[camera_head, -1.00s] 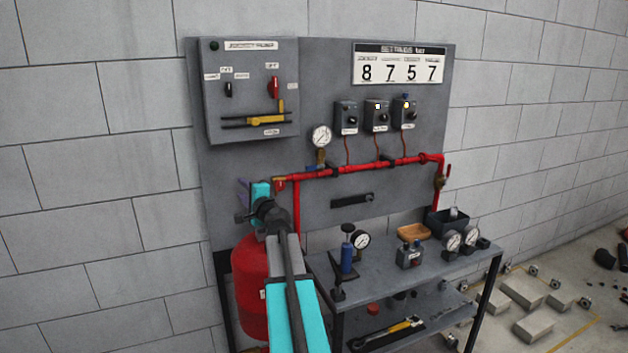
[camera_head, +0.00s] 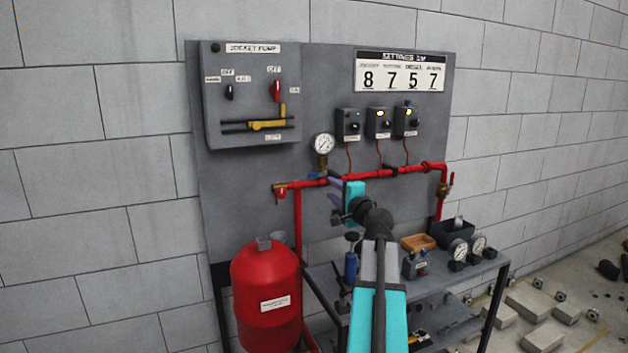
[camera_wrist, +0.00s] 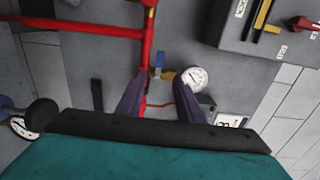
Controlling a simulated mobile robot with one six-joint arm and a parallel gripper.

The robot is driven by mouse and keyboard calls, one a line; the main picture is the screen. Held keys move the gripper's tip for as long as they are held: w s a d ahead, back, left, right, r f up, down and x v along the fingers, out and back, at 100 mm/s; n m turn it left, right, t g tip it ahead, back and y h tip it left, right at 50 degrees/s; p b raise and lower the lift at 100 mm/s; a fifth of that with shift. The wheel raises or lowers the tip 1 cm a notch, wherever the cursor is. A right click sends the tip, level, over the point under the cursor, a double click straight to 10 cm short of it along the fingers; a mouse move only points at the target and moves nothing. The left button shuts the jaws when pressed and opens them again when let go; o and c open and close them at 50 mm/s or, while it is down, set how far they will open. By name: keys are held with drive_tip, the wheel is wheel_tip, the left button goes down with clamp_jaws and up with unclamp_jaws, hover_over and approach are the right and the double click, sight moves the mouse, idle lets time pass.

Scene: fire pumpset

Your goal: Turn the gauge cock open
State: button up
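The gauge cock (camera_head: 317,175) has a blue handle and sits below a round white gauge (camera_head: 323,145) on the red pipe. In the wrist view the cock's blue handle (camera_wrist: 159,60) and brass body (camera_wrist: 168,75) lie just beyond the fingertips, beside the gauge (camera_wrist: 194,78). My gripper (camera_head: 334,188) is right of and slightly below the cock in the head view. In the wrist view my gripper (camera_wrist: 160,82) has its two purple fingers apart with nothing between them. I see no contact with the cock, though the exact distance is unclear.
The red pipe (camera_head: 360,173) runs across the grey panel close to my gripper. A jockey pump box (camera_head: 250,95) is up left. A red tank (camera_head: 266,295) stands at lower left. A bench (camera_head: 440,285) with gauges and a tray is at lower right.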

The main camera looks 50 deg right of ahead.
sight(313, 176)
drive_tip(key=shift+p+x, duration=1.05)
drive_tip(key=shift+x, duration=5.9)
drive_tip(key=shift+a, duration=0.15)
